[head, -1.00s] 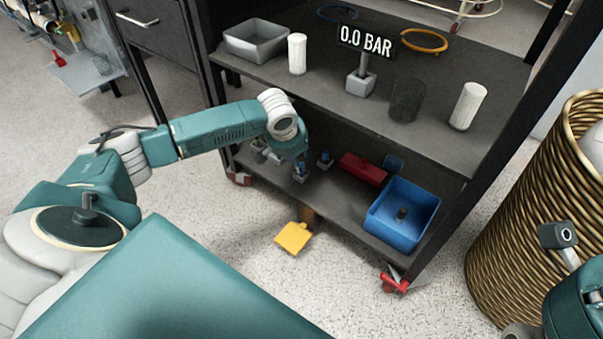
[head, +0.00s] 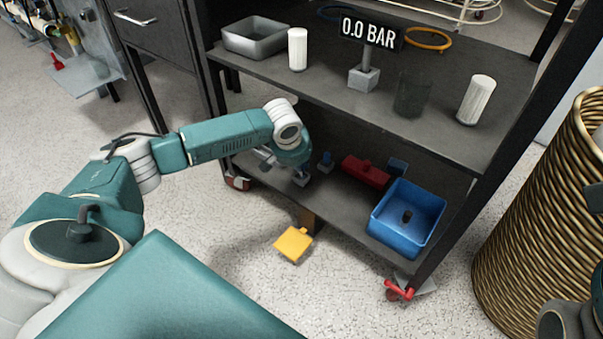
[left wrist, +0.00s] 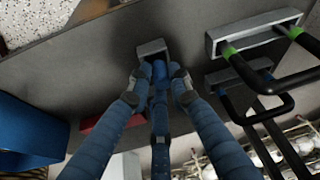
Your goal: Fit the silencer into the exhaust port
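I cannot make out the exhaust port for certain. My left gripper (head: 301,172) reaches down to the lower shelf, left of the red block (head: 365,170). In the left wrist view its blue fingers (left wrist: 159,80) come together at a small grey block (left wrist: 151,48). Something blue shows between the fingertips; I cannot tell whether they grip it. My right gripper is out of view.
The 0.0 BAR display (head: 369,32) is on the upper shelf with white cylinders and a grey tray (head: 254,38). A yellow pedal (head: 293,243) is below. A wicker basket (head: 535,230) stands right.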

